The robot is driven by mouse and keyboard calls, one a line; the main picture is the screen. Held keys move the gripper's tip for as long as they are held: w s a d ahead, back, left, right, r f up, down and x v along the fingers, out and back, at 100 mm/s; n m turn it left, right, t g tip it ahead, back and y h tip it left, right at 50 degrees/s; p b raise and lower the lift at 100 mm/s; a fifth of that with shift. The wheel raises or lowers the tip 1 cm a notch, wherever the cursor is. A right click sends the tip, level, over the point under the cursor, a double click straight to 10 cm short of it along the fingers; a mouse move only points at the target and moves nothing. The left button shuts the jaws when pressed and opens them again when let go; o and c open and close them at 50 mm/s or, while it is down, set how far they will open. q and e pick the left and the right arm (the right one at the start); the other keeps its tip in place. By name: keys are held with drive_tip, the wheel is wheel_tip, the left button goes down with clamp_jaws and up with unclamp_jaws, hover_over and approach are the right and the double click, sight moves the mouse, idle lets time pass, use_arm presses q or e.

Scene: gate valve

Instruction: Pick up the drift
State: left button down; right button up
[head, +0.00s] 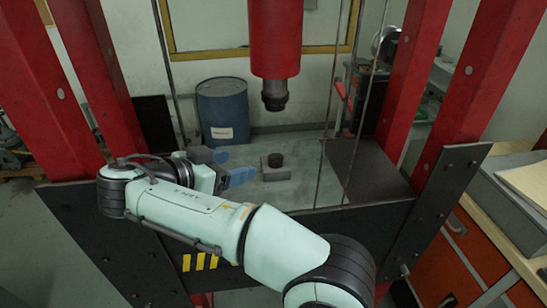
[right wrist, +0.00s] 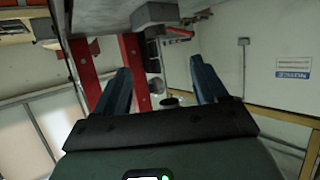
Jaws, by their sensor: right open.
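A short dark cylinder (head: 276,160) stands on a grey block (head: 277,174) on the press bed; I cannot tell for sure whether it is the drift. My right gripper (head: 232,166) is open, with blue fingers and nothing visible between them. It is just left of the block, apart from it, above the bed. In the right wrist view the two blue fingers (right wrist: 160,65) are spread wide, and a grey block (right wrist: 157,12) shows at the top edge, beyond the fingertips. My left gripper is not in view.
A red press ram (head: 275,40) hangs above the block. Red posts (head: 405,85) and thin rods stand around the bed. The steel bed (head: 310,190) is clear beside the block. A blue drum (head: 223,108) stands behind; a bench with orange drawers (head: 480,250) is at right.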

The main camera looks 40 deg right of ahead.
approach(276, 157)
drive_tip(key=shift+w+d+f, duration=0.1)
drive_tip(key=shift+d+f, duration=0.15)
drive_tip(key=shift+d, duration=0.4)
drive_tip(key=shift+w+d+f, duration=0.2)
drive_tip(key=shift+d, duration=0.3)
drive_tip(key=p+x, duration=0.1)
drive_tip(key=x, duration=0.3)
drive_tip(key=shift+s+d+f, duration=0.1)
drive_tip(key=shift+d, duration=0.05)
drive_tip(key=shift+d+f, duration=0.25)
drive_tip(key=shift+d, duration=0.1)
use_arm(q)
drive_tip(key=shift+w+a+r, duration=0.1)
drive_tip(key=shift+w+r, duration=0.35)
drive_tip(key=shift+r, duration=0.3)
use_arm(e)
drive_tip(key=shift+c, duration=0.3)
clamp_jaws()
drive_tip(key=shift+r, duration=0.1)
